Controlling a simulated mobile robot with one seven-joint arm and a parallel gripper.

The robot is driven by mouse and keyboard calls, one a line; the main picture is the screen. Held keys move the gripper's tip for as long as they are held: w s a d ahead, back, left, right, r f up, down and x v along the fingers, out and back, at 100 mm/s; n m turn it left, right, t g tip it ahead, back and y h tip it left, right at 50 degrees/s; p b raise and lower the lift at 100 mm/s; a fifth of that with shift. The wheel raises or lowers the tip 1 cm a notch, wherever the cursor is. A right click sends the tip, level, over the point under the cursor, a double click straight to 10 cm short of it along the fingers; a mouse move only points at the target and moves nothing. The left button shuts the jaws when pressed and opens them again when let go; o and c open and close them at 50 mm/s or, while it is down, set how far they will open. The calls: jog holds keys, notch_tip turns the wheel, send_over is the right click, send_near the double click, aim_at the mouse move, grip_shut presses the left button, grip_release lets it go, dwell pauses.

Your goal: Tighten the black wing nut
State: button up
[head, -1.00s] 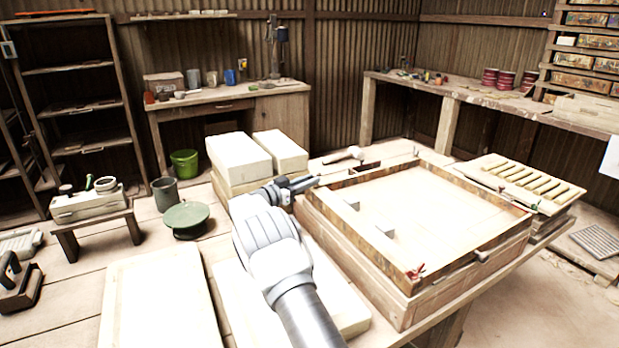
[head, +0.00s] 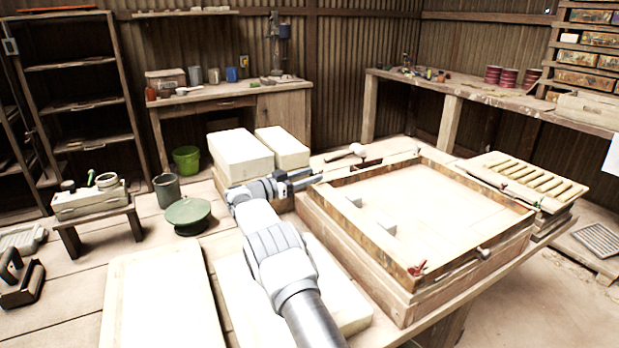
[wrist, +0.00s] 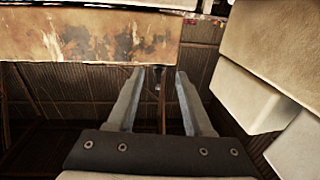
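My gripper (head: 308,180) is at the back left corner of the wooden frame (head: 345,232), beside its left wall. In the wrist view my gripper (wrist: 159,76) is open, its two fingers apart with a gap between them. A small dark piece (wrist: 158,80) shows between the fingertips, below the frame's stained edge; it may be the black wing nut, but it is too small and dark to be sure. I cannot tell whether the fingers touch it. In the head view the black wing nut is not clearly visible. A red wing nut (head: 417,268) sits at the frame's near corner.
Pale blocks (head: 240,155) stand just behind and left of my gripper, and they also show close on the right in the wrist view (wrist: 250,98). A slatted rack (head: 525,180) lies right of the frame. A pale slab lies under my arm.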

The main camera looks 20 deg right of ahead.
jog(key=shift+d+f, duration=0.1)
jog(key=p+v, duration=0.2)
jog(key=v, duration=1.5)
jog(key=shift+a, duration=0.25)
